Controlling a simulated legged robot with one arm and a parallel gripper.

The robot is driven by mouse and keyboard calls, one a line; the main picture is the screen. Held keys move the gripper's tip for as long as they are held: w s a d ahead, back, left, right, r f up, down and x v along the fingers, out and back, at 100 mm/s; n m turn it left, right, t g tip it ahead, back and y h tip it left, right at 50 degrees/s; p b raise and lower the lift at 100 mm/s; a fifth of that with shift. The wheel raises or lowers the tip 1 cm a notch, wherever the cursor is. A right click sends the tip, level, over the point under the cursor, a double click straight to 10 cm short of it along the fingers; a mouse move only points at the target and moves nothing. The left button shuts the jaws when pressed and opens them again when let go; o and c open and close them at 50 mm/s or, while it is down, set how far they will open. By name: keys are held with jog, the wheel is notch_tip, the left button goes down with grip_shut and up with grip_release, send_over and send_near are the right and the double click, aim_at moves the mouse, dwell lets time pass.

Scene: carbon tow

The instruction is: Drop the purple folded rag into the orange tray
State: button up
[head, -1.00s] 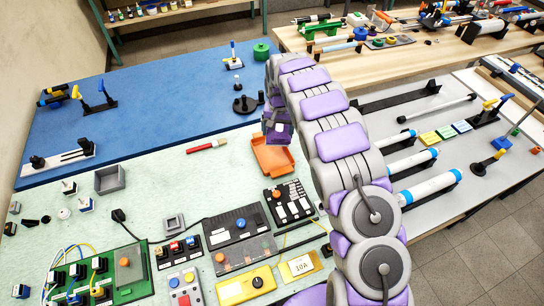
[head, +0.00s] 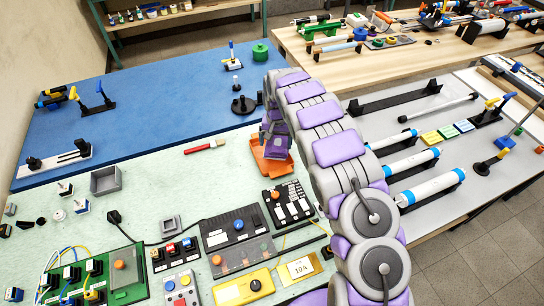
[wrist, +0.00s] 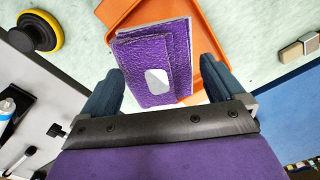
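The purple folded rag (wrist: 152,62), with a pale patch on its face, sits between and just beyond my fingertips in the wrist view. It overlaps the orange tray (wrist: 205,28) and hides part of it; its left part reaches past the visible tray edge. In the head view the rag (head: 277,146) is at the tray (head: 262,165), under my wrist. Whether it rests fully on the tray floor I cannot tell. My gripper (wrist: 160,75) is over the tray with its fingers spread, and a gap shows between the rag and the right finger.
A red-handled brush (head: 203,146) lies left of the tray on the pale green mat. A black keypad box (head: 287,200) stands close in front of the tray. A black round-based stand (head: 244,104) is behind it on the blue mat.

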jog(key=shift+o, duration=0.2)
jog(key=shift+a, duration=0.65)
jog(key=shift+a+r, duration=0.1)
jog(key=r, duration=0.2)
jog(key=r+p, duration=0.1)
jog(key=r, duration=0.1)
jog(key=d+r, duration=0.1)
jog(key=r, duration=0.1)
jog(key=shift+w, duration=0.1)
notch_tip(320, 180, up, 11)
jog(key=p, duration=0.2)
jog(key=shift+a, duration=0.15)
jog(key=shift+a, duration=0.2)
